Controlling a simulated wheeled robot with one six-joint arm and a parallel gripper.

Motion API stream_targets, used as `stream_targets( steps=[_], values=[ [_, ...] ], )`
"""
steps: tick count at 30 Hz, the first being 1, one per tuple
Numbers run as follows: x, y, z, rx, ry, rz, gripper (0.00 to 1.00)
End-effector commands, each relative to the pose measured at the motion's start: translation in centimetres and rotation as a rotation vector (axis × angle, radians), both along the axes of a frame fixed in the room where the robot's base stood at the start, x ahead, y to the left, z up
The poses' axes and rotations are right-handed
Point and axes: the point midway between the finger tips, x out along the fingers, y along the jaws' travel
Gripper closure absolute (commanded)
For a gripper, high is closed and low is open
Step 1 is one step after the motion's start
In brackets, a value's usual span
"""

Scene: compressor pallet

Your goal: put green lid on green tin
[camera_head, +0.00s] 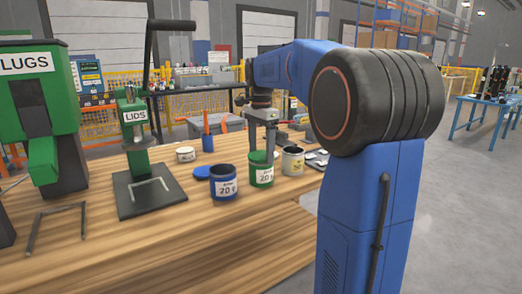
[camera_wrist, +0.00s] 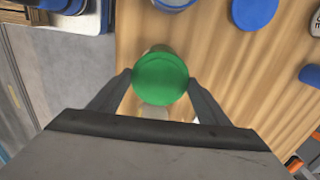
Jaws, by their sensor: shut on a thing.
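The green lid (camera_wrist: 160,79) is a round disc in the middle of the wrist view, between the two fingers of my gripper (camera_wrist: 158,76), which is shut on it. In the head view my gripper (camera_head: 262,147) points down at the green tin (camera_head: 262,175), with its fingers at about the height of the tin's rim. The green tin has a white label and stands upright on the wooden bench. The lid cannot be made out clearly in the head view. In the wrist view the lid hides what is below it, so I cannot tell whether it touches the tin.
A blue tin (camera_head: 223,183) stands left of the green tin, and a cream tin (camera_head: 292,161) right of it. A blue lid (camera_head: 202,172) lies behind the blue tin. The LIDS press (camera_head: 137,140) stands further left. The wooden bench (camera_head: 215,240) is clear in front.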

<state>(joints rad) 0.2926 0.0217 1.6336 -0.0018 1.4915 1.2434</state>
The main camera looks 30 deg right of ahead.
Motion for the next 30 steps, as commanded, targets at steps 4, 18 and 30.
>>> stream_targets(
  steps=[4,18,30],
  values=[
    [0.00,0.00,-0.07,0.000,0.000,0.000,0.51],
    [0.00,0.00,-0.07,0.000,0.000,0.000,0.08],
    [0.01,0.00,0.07,0.000,0.000,0.000,0.00]
  ],
)
